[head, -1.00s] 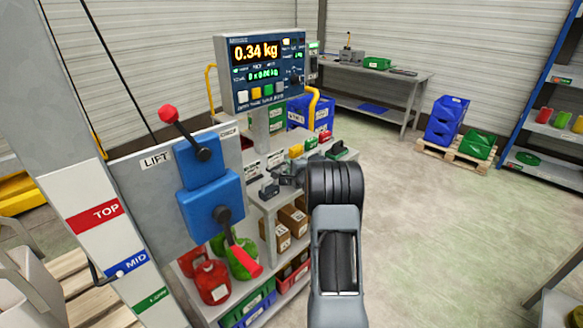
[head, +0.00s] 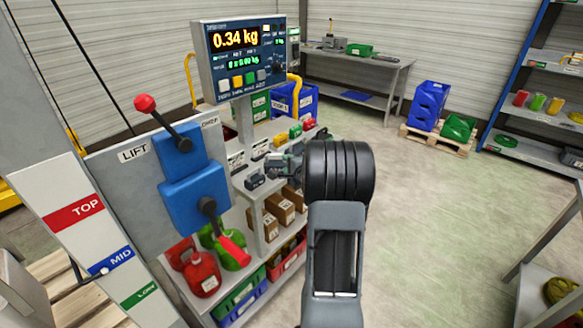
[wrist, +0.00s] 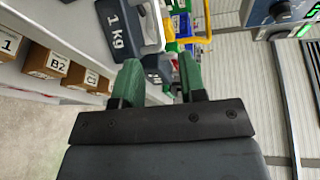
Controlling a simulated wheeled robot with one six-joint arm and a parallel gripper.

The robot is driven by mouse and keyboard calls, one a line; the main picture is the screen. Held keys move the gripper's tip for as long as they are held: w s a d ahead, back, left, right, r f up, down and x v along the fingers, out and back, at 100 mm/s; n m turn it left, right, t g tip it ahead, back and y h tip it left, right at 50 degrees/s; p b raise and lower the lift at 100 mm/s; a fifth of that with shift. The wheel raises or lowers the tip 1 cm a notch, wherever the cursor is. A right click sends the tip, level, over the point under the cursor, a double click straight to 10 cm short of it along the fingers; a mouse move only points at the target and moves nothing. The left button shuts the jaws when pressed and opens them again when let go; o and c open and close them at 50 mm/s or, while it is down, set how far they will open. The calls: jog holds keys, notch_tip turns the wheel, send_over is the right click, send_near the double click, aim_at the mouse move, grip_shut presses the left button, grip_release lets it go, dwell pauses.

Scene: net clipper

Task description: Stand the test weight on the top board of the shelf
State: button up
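My gripper (head: 283,166) reaches over the near end of a grey rack. In the wrist view its two green fingers (wrist: 160,80) are apart, with nothing seen clasped between them. A dark grey weight marked 1 kg (wrist: 118,25) is beside and beyond the fingers in the wrist view. A small dark block (head: 256,180) on the rack's upper board, next to the gripper in the head view, may be that weight. A blue-framed shelf (head: 548,65) with several boards stands at the far right; its upper end is cut off.
The scale display (head: 241,58) reads 0.34 kg. A lift panel with blue lever boxes (head: 190,180) stands at left. Boxed goods (head: 280,207) fill the rack below. Blue and green bins (head: 428,105) sit on a pallet. Open floor (head: 440,200) lies to the right.

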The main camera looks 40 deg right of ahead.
jog(key=s+a+r+n+g+h, duration=0.1)
jog(key=s+a+r+n+g, duration=0.15)
jog(key=s+a+n, duration=0.4)
jog(key=s+a+r+n+g, duration=0.15)
jog(key=a+n+g, duration=0.25)
jog(key=a, duration=0.6)
jog(key=s+a+n+g+y, duration=0.1)
jog(key=s+a+n+g, duration=0.1)
jog(key=s+a+n, duration=0.1)
jog(key=s+a+f+n+g+y, duration=0.1)
jog(key=s+a+n+g, duration=0.1)
jog(key=s+a+n, duration=0.2)
jog(key=s+a+f+n+g+y, duration=0.1)
jog(key=s+a+n+g, duration=0.1)
jog(key=s+a, duration=0.4)
jog(key=shift+s+a+n+y, duration=0.2)
jog(key=shift+s+n, duration=0.25)
jog(key=shift+s, duration=0.3)
jog(key=shift+s+a+n+y, duration=0.1)
jog(key=shift+s+n+y, duration=0.1)
jog(key=shift+s+n, duration=0.35)
jog(key=shift+s+m, duration=0.15)
jog(key=shift+m, duration=0.1)
notch_tip(320, 180, up, 3)
jog(key=shift+d+r+p, duration=0.1)
jog(key=shift+p, duration=1.1)
